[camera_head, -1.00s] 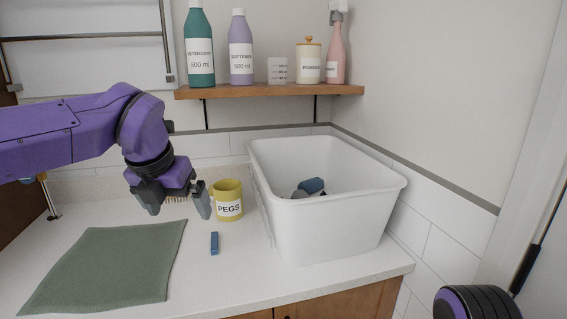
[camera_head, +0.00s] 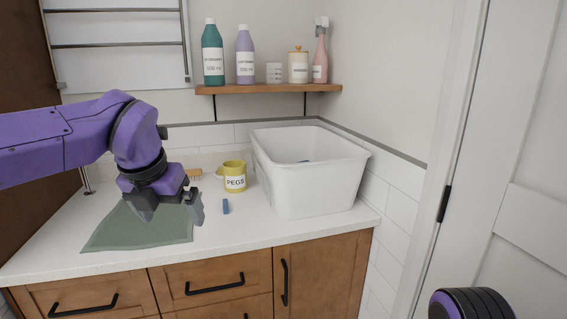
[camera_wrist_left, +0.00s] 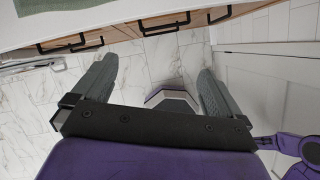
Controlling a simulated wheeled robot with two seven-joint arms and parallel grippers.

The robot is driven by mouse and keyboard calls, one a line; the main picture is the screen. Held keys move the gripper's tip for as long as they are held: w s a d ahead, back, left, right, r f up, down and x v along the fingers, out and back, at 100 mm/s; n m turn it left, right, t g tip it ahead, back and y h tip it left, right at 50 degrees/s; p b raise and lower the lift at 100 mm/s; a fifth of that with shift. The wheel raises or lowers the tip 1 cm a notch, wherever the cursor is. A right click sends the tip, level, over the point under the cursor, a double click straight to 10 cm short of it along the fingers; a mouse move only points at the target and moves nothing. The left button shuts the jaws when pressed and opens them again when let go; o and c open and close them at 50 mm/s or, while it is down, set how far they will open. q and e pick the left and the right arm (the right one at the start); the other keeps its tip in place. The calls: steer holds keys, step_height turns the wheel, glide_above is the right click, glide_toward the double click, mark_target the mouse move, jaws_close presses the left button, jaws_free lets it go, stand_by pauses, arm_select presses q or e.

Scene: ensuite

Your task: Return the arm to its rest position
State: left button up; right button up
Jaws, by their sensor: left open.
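My left gripper (camera_head: 170,203) is on the purple arm that comes in from the left in the head view. It hangs in front of the counter, overlapping the green cloth in the picture. Its two grey fingers are apart with nothing between them. In the left wrist view the same gripper (camera_wrist_left: 155,90) is open, with marble floor tiles and a part of my own body beyond it. Only a round dark and purple part of my right arm shows at the bottom right of the head view; its gripper is not seen.
On the counter (camera_head: 262,228) lie a green cloth (camera_head: 115,232), a blue peg (camera_head: 225,206), a yellow PEGS pot (camera_head: 235,177), a brush (camera_head: 194,173) and a white tub (camera_head: 315,190). A shelf (camera_head: 270,88) with bottles is above. Drawers (camera_head: 215,283) are below; a white door (camera_head: 510,170) stands right.

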arm_select(q)
steer(key=w+a+f+m+g+y, duration=0.1)
steer(key=a+f+m+y, duration=0.2)
steer(key=f, duration=0.6)
steer(key=a+f+m+g+y, duration=0.1)
steer(key=a+f+y, duration=0.25)
steer(key=f, duration=0.65)
steer(key=s+a+f+m+t+y, duration=0.1)
steer(key=s+a+f+m, duration=0.15)
steer(key=f, duration=0.35)
steer(key=s+a+f+m+y, duration=0.1)
steer(key=s+f+m, duration=0.1)
steer(key=f+m, duration=0.25)
steer(key=s+a+f+m+t+y, duration=0.1)
steer(key=s+a+f+m, duration=0.15)
steer(key=f, duration=0.45)
steer(key=s+d+f+m+h, duration=0.1)
steer(key=s+f+m+h, duration=0.1)
steer(key=s+f+m, duration=0.3)
steer(key=s+d+f+m+g+h+p, duration=0.1)
steer(key=s+f+m, duration=0.4)
steer(key=s, duration=0.6)
steer(key=s+d+f+m+h, duration=0.1)
steer(key=s+f+m+h, duration=0.2)
steer(key=s, duration=0.6)
steer(key=shift+f+m, duration=0.9)
steer(key=shift+m, duration=0.15)
